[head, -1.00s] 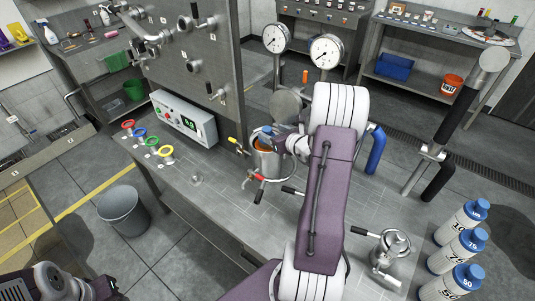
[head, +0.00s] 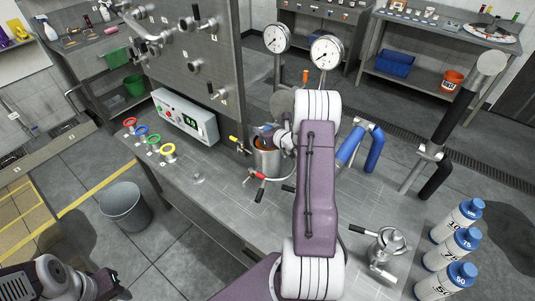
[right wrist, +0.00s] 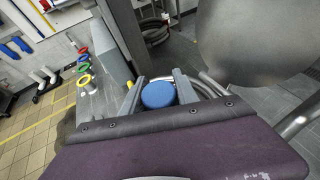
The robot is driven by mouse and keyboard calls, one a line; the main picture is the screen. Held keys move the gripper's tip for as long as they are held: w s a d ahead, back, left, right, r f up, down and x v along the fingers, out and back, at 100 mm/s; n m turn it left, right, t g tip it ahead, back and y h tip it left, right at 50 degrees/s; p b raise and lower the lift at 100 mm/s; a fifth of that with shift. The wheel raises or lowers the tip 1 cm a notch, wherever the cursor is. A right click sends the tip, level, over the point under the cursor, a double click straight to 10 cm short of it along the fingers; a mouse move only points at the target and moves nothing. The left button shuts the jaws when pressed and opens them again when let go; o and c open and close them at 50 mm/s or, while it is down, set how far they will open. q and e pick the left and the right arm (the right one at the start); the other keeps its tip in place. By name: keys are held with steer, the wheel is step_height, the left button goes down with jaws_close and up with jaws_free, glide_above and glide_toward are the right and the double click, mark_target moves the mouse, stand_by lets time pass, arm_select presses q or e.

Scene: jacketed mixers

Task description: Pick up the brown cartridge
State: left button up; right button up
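I cannot make out a clearly brown cartridge. A steel vessel (head: 267,163) stands on the grey bench, with an orange-brown patch (head: 264,145) showing at its mouth. My right gripper (head: 268,133) is over this mouth, partly hidden by its own arm. In the right wrist view a round blue top (right wrist: 158,95) sits between the two spread fingers of the right gripper (right wrist: 157,82); what is under it is hidden. I see no firm grip on it. My left gripper (head: 112,284) is low at the left edge, away from the bench, its fingers unclear.
Coloured rings (head: 154,140) and a control box (head: 186,117) lie left of the vessel. Valve handles (head: 260,183) stick out beside it. Two gauges (head: 325,52) stand behind. White bottles (head: 456,248) with blue caps stand at the right. A grey bin (head: 125,207) is on the floor.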

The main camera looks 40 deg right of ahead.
steer(key=shift+f, duration=0.1)
jaws_close()
steer(key=shift+s+a+f, duration=0.1)
steer(key=shift+s+f, duration=0.05)
steer(key=shift+f, duration=0.05)
stand_by(0.8)
